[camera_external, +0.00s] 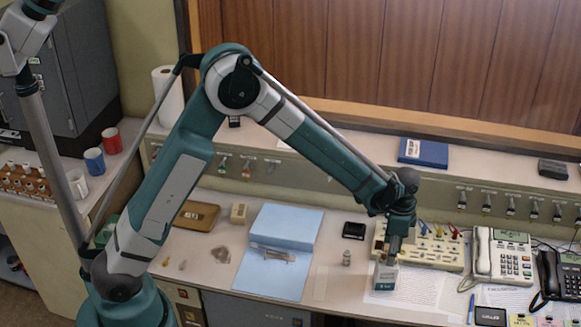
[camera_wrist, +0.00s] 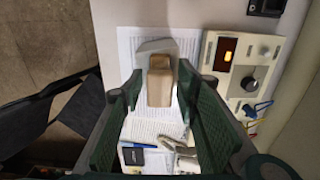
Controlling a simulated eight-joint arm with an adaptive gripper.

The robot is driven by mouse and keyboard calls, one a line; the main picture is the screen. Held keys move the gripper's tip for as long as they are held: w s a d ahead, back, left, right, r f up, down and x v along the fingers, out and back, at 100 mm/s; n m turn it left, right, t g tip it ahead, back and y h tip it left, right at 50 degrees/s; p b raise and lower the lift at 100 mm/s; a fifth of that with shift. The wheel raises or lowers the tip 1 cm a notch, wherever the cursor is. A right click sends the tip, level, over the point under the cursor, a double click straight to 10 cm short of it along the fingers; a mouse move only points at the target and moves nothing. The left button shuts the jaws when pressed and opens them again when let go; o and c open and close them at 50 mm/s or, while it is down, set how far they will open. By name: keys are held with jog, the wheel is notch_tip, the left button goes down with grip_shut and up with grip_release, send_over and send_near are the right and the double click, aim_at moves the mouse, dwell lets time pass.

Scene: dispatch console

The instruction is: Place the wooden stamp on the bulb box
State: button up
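In the wrist view a tan block, which looks like the wooden stamp (camera_wrist: 160,88), lies between the two green fingers of my gripper (camera_wrist: 160,82). Narrow gaps show on both sides of it, so the fingers look open around it. Whether the stamp touches the box top is hard to tell. The fingers hide the stamp in the external view.

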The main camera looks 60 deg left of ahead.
notch_tip(320, 180, up, 11)
jog(key=shift+r+p, duration=0.2)
jog(key=shift+p, duration=0.1)
dwell(0.4)
dwell(0.5)
jog(key=shift+s+a+r, duration=0.15)
jog(key=shift+s+r, duration=0.05)
jog(key=shift+r, duration=0.1)
jog(key=s+a+r+n+t, duration=0.2)
jog(key=s+a+r, duration=0.3)
jog(key=s+r, duration=0.35)
jog(key=s+a+r+n+t, duration=0.1)
jog(key=s+a+r+n, duration=0.1)
jog(key=s+a+r, duration=0.5)
jog(key=s+a+n+t, duration=0.2)
jog(key=s, duration=0.9)
jog(key=s+a+n+t, duration=0.2)
jog(key=s+n, duration=0.1)
jog(key=s, duration=0.9)
jog(key=shift+a+r, duration=0.15)
jog(key=shift+r, duration=0.15)
